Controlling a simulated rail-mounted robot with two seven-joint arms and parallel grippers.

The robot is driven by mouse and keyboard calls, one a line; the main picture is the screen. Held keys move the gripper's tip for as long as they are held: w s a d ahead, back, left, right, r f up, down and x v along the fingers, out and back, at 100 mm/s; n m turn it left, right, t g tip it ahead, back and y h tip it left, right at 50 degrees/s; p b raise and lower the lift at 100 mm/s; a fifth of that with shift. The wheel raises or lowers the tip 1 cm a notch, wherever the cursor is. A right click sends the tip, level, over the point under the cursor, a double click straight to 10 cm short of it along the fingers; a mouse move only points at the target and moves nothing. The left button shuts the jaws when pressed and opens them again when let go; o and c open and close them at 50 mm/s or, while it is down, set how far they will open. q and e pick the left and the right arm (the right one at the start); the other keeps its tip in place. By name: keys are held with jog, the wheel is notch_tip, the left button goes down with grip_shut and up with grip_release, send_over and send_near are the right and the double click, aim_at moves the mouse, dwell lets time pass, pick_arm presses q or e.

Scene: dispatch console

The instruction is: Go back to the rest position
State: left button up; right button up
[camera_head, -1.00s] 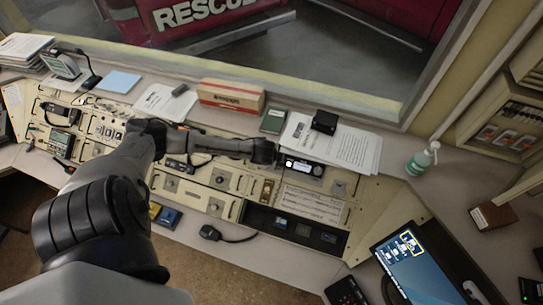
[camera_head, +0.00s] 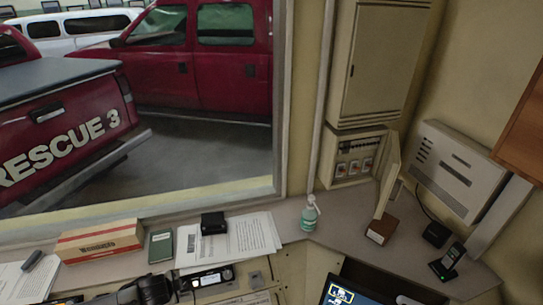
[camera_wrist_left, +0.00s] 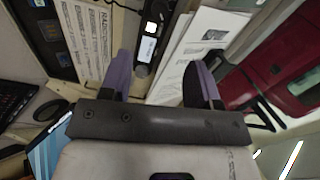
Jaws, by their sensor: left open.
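My left gripper (camera_wrist_left: 163,80) shows in the left wrist view with its two fingers spread apart and nothing between them. Beyond the fingers, a dark radio unit with a lit display (camera_wrist_left: 150,28) and white papers (camera_wrist_left: 185,50) show. My right gripper is in neither view.
A cardboard box (camera_head: 100,242), green notebook (camera_head: 161,246), black box (camera_head: 213,222) on papers (camera_head: 250,236) and pump bottle (camera_head: 309,214) line the desk. An open wall cabinet (camera_head: 355,155), a brown box (camera_head: 381,229) and a monitor (camera_head: 350,293) are to the right.

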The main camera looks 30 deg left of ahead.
pick_arm(q)
jog(key=s+d+r+n+t+p, duration=0.1)
jog(key=s+d+r, duration=0.1)
jog(key=d+r, duration=0.45)
jog(key=s+d+r+n+t+p, duration=0.1)
jog(key=s+d+r, duration=0.15)
jog(key=d, duration=0.65)
jog(key=s+d+f+n+g+h+p, duration=0.1)
jog(key=s+d+n+g+h+p, duration=0.2)
jog(key=s+d, duration=0.8)
jog(key=s+n, duration=0.1)
jog(key=s, duration=0.2)
jog(key=shift+d+f+h, duration=0.2)
jog(key=shift+f+h, duration=0.05)
jog(key=shift+h, duration=0.15)
jog(key=shift+w, duration=0.1)
